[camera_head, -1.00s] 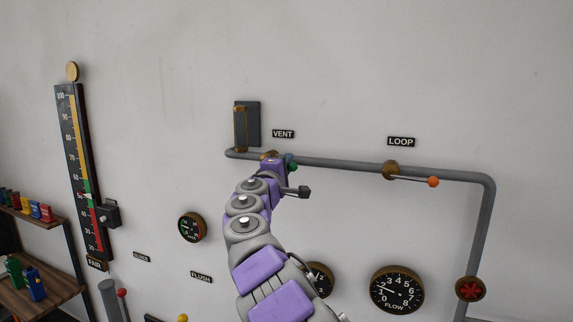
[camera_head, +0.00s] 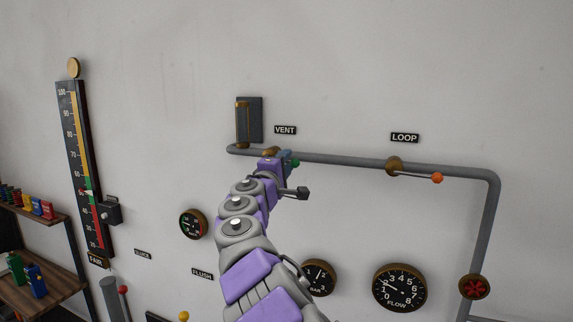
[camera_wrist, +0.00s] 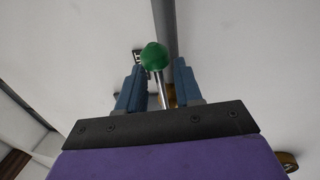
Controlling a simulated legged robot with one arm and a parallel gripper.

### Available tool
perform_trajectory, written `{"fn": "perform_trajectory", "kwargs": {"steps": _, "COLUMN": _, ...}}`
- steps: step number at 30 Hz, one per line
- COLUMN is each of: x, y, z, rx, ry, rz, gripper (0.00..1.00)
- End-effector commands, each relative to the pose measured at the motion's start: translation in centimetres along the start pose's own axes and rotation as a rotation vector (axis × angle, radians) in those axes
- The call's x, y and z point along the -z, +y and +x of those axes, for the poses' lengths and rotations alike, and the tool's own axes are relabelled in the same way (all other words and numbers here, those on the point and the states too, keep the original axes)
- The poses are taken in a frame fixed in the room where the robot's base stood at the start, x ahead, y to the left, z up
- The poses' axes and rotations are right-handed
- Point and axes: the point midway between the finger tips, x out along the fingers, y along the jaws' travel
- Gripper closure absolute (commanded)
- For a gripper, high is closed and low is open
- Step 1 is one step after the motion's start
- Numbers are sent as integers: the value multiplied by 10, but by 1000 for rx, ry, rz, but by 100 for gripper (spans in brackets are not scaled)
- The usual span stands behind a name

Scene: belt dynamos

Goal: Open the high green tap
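The green tap is the lever with a green ball knob (camera_wrist: 154,56) on a thin metal rod, under the VENT label (camera_head: 285,130). Its knob also shows in the head view (camera_head: 295,163), at the right of my gripper. My gripper (camera_wrist: 158,88) is at the pipe, its two blue fingers apart on either side of the lever rod. Gaps show between the rod and the fingers in the wrist view, so it is open. In the head view my gripper (camera_head: 285,158) partly hides the lever and its brass body (camera_head: 270,152).
A grey pipe (camera_head: 345,160) runs right along the wall to the LOOP tap with an orange knob (camera_head: 437,177). A red wheel valve (camera_head: 474,287) is lower right. The BAR gauge (camera_head: 318,278) and FLOW gauge (camera_head: 399,288) are below. A tall scale (camera_head: 84,165) stands left.

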Motion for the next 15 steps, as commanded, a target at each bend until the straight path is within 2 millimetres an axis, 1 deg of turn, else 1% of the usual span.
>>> {"fn": "perform_trajectory", "kwargs": {"steps": 3, "x": 2, "y": -2, "z": -16, "rx": -1, "ry": 1, "rz": -3, "gripper": 65}}
{"fn": "perform_trajectory", "kwargs": {"steps": 8, "x": 1, "y": -2, "z": -35, "rx": -2, "ry": -1, "rz": -3, "gripper": 65}}
{"fn": "perform_trajectory", "kwargs": {"steps": 15, "x": 3, "y": -2, "z": -70, "rx": -1, "ry": 3, "rz": -2, "gripper": 65}}
